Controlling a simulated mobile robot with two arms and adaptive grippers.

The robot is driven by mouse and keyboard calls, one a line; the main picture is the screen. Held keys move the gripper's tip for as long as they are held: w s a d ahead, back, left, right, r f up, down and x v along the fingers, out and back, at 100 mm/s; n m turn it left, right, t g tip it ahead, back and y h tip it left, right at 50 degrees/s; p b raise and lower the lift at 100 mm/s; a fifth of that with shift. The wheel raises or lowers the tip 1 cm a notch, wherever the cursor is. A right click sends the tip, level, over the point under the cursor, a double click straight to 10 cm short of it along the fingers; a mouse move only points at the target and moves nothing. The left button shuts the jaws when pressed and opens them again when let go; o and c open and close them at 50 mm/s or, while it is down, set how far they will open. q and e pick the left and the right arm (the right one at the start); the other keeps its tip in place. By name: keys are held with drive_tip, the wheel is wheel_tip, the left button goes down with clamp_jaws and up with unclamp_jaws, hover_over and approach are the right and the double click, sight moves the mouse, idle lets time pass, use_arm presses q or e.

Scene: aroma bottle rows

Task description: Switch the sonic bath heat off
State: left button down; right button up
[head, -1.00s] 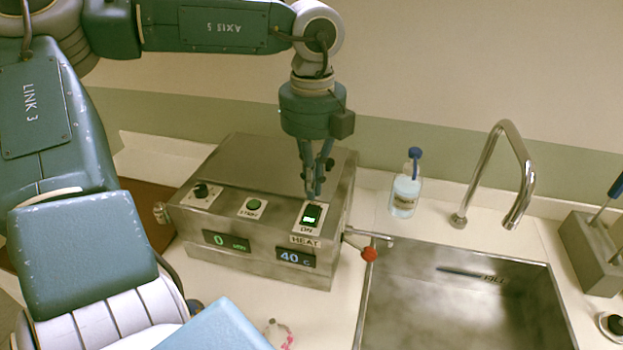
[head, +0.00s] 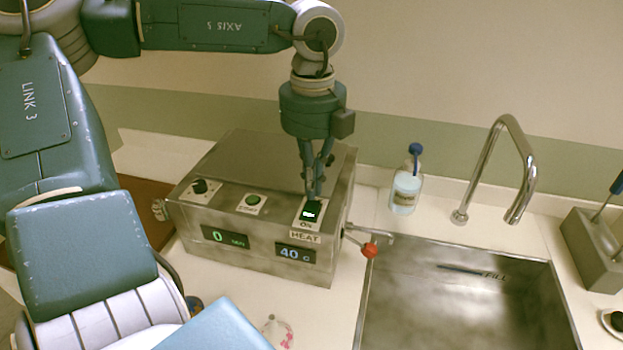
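The sonic bath (head: 190,220) is a grey metal box on the counter, left of the sink. Its heat switch (head: 309,213) is a dark rocker with a lit patch, in a white plate marked ON above the HEAT label. The heat display (head: 295,254) reads 40 C. My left gripper (head: 313,197) points down with its fingertips close together at the switch's back edge, covering part of it. It holds nothing that I can see. Whether the tips touch the switch I cannot tell. My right gripper is not in view.
A knob (head: 200,187) and a green start button (head: 252,199) sit left on the same panel. A red-tipped lever (head: 369,250) sticks out on the right. A blue-capped bottle (head: 406,188), a tap (head: 520,170) and the sink (head: 470,300) lie further right.

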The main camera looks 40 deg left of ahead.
sight(313, 204)
use_arm(q)
drive_tip(key=shift+f, duration=0.1)
idle(0.6)
drive_tip(key=shift+f+b, duration=1.3)
drive_tip(key=shift+b, duration=0.1)
idle(0.3)
drive_tip(key=shift+s, duration=0.1)
drive_tip(key=shift+r+p, duration=0.5)
drive_tip(key=shift+r, duration=0.35)
drive_tip(key=shift+r+p, duration=1.4)
drive_tip(key=shift+r, duration=1.3)
